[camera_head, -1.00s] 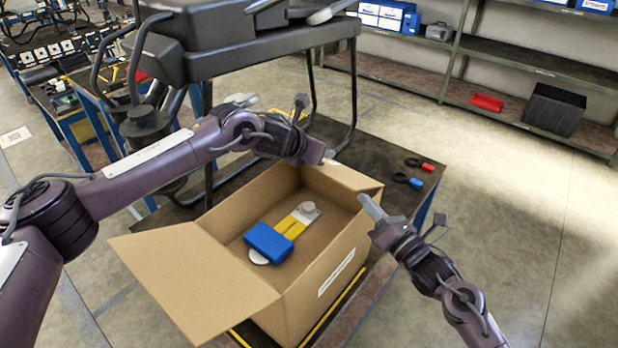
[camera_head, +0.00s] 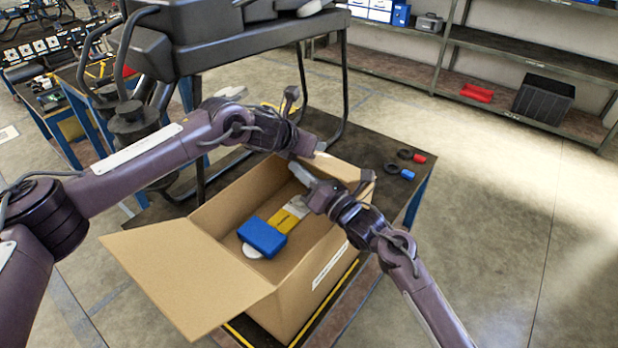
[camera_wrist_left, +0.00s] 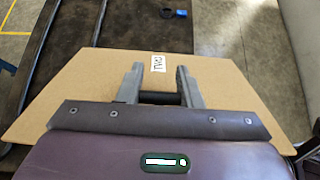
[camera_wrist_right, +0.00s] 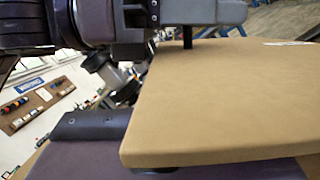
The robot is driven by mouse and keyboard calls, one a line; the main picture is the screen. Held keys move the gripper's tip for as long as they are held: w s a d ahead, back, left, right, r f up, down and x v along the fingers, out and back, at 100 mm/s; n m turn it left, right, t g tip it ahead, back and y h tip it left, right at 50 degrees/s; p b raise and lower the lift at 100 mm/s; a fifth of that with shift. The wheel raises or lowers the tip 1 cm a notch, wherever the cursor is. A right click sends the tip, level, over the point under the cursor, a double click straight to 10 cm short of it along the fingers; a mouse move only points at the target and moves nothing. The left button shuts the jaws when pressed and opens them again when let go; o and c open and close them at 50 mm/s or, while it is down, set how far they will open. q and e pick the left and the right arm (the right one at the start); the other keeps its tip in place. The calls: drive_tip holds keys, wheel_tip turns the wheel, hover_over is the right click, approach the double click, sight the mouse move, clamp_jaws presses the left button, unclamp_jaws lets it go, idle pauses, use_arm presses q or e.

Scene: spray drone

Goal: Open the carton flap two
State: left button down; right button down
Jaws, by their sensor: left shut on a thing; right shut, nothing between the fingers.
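The open cardboard carton (camera_head: 300,290) stands on the table, with one flap (camera_head: 185,272) folded outward at the near left. Flap two (camera_wrist_left: 85,82), labelled TWO, lies below my left gripper (camera_wrist_left: 158,78) in the left wrist view. That gripper, at the carton's far end in the head view (camera_head: 322,153), is shut on a dark peg (camera_wrist_left: 158,98) on the flap. The flap (camera_wrist_right: 230,95) fills much of the right wrist view and hides my right fingers. My right gripper (camera_head: 305,178) is shut and empty, reaching over the carton's opening from the right.
Inside the carton lie a blue block (camera_head: 262,236) and a yellow and grey item (camera_head: 290,216). Dark rings with a red piece (camera_head: 419,158) and a blue piece (camera_head: 407,174) lie on the table behind. A large dark machine (camera_head: 230,40) stands at the back left.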

use_arm(q)
drive_tip(key=shift+r, duration=0.1)
use_arm(e)
drive_tip(key=shift+w+d+r, duration=0.2)
drive_tip(key=shift+w+r, duration=0.05)
drive_tip(key=shift+r, duration=0.2)
drive_tip(key=shift+w+d+r, duration=0.15)
drive_tip(key=shift+w+r, duration=0.05)
drive_tip(key=shift+r, duration=0.2)
use_arm(q)
drive_tip(key=shift+d+f, duration=0.1)
drive_tip(key=shift+f, duration=0.1)
use_arm(e)
drive_tip(key=shift+w+d+r, duration=0.1)
drive_tip(key=shift+r, duration=0.05)
use_arm(q)
drive_tip(key=c, duration=1.5)
unclamp_jaws()
drive_tip(key=o, duration=0.5)
drive_tip(key=shift+s, duration=0.1)
drive_tip(key=shift+a+r, duration=0.1)
drive_tip(key=shift+a, duration=0.1)
